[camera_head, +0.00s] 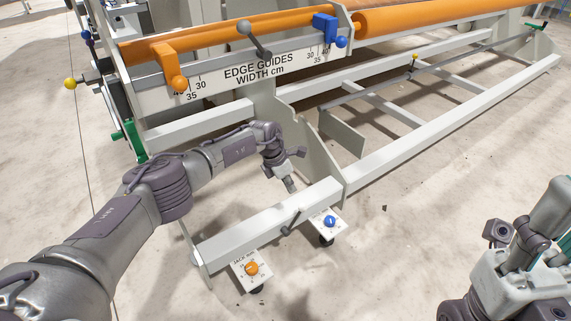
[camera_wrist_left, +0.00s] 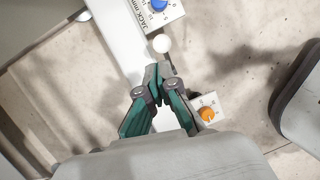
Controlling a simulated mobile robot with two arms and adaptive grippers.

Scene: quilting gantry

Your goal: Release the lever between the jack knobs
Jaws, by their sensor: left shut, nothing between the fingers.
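The grey lever (camera_head: 291,222) stands on the low white beam between the two jack knobs. The orange jack knob (camera_head: 251,268) is on the near white plate, and the blue jack knob (camera_head: 330,221) is on the far one. My left gripper (camera_head: 290,185) is shut and empty, just above and behind the lever in the head view. In the left wrist view, its closed fingertips (camera_wrist_left: 160,72) lie beside the lever's pale round end (camera_wrist_left: 161,43); I cannot tell whether they touch. The blue knob (camera_wrist_left: 159,5) and orange knob (camera_wrist_left: 207,114) show there too.
The edge guides scale (camera_head: 250,75) runs above, with an orange clamp (camera_head: 165,62), a blue clamp (camera_head: 326,25) and a grey handle (camera_head: 256,38). A white upright plate (camera_head: 312,150) stands right of my left gripper. My right arm shows at lower right; the floor between is clear.

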